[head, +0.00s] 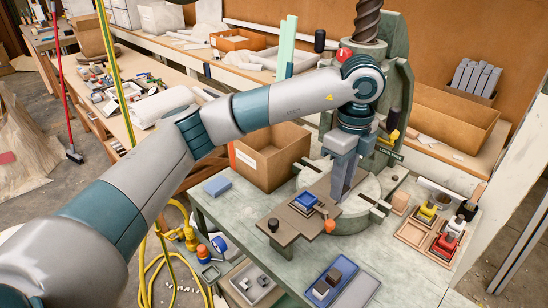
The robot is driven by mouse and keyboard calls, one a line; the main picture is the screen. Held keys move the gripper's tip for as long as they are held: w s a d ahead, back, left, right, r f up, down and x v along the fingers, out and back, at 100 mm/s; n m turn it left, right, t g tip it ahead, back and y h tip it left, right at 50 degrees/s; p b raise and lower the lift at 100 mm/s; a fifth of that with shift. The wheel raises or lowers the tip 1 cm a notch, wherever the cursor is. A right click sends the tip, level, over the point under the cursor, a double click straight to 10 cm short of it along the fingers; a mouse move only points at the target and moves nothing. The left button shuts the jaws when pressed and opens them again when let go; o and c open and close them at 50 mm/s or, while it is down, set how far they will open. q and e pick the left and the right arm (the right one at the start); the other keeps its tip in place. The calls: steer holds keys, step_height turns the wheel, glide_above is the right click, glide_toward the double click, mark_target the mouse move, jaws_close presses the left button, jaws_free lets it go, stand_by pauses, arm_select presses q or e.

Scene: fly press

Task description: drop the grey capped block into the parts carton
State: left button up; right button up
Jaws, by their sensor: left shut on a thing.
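My left gripper (341,192) points down over the press table, with its arm coming in from the left. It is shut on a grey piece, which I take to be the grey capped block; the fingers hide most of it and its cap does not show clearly. The parts carton appears to be the open brown cardboard box (262,166) on the green bench, to the left of the gripper. The gripper is outside the carton, to its right. My right gripper is not in view.
A blue holder (304,201) sits on the brown plate in front of the press. The press column (397,85) stands behind my gripper.

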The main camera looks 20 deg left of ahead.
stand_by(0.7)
arm_select(q)
steer(key=m, duration=0.2)
steer(key=a+m, duration=0.1)
steer(key=s+f+m, duration=0.1)
steer(key=m, duration=0.1)
steer(key=shift+a+f+m, duration=0.1)
steer(key=shift+a+m, duration=0.1)
steer(key=shift+m, duration=0.1)
steer(key=s+a+f+n, duration=0.4)
steer(key=s+n, duration=0.2)
steer(key=n, duration=0.7)
steer(key=s+a+f+n, duration=0.4)
steer(key=s+n, duration=0.3)
steer(key=n, duration=0.7)
steer(key=shift+s+a+f+n, duration=0.15)
steer(key=shift+a+n, duration=0.15)
steer(key=shift+a, duration=0.5)
